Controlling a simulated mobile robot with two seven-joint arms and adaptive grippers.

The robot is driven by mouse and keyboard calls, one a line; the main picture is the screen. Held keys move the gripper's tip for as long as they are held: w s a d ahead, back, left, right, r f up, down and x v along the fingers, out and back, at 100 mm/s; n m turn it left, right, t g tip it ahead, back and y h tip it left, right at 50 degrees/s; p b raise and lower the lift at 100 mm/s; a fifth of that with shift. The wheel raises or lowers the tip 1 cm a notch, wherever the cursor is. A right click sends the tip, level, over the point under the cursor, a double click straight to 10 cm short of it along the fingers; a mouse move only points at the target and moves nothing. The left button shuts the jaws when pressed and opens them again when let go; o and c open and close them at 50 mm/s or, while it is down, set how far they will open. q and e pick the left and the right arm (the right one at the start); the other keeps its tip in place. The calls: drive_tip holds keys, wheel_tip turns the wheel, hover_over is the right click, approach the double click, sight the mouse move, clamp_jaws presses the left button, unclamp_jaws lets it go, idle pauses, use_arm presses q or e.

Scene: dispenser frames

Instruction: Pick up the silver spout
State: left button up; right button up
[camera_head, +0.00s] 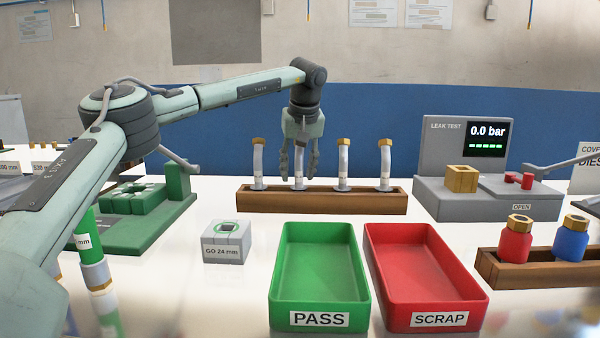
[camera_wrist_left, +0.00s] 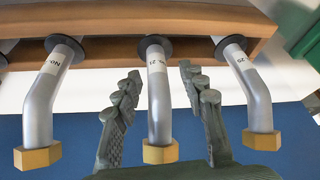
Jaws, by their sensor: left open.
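Several silver spouts with brass nuts on top stand upright in a wooden rack (camera_head: 323,203) at the back of the table in the head view. My left gripper (camera_head: 299,172) points down over the rack, its fingers open on either side of one silver spout (camera_head: 298,171), second from the left. In the left wrist view, this spout (camera_wrist_left: 158,95) stands between the two open fingers (camera_wrist_left: 163,85), with a gap on both sides. Other spouts stand to the left (camera_wrist_left: 40,95) and right (camera_wrist_left: 250,85) there. My right gripper is not in view.
A green PASS tray (camera_head: 319,319) and a red SCRAP tray (camera_head: 440,319) lie in front of the rack. A grey leak tester (camera_head: 440,195) stands right, a GO gauge block (camera_head: 227,242) left of the trays. A wooden holder (camera_head: 515,270) with red and blue pieces is at right.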

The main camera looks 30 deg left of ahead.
use_arm(q)
drive_tip(key=shift+x, duration=0.75)
drive_tip(key=shift+c, duration=0.6)
clamp_jaws()
